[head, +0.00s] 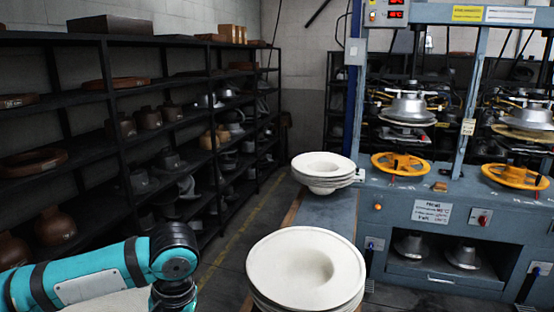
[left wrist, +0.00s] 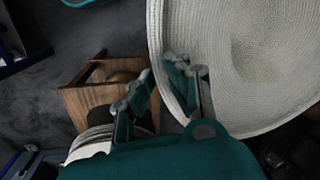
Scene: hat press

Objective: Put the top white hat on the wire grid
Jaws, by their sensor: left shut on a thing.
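A white hat (left wrist: 240,60) with a wide woven brim fills the right of the left wrist view. My left gripper (left wrist: 158,72) is shut on the edge of its brim, with one finger over the brim and the other at its outer side. In the head view my left arm comes in at the lower left, and its fingers are out of the picture. A pale surface (head: 112,302) shows below that arm; I cannot tell whether it is the held hat. I cannot make out a wire grid. My right gripper is not in view.
A stack of white hats (head: 305,268) stands at the bottom middle, with another stack (head: 323,168) behind it beside the blue press (head: 395,210). Dark shelves (head: 115,85) line the left wall. In the left wrist view a wooden stand (left wrist: 85,98) is near the fingers.

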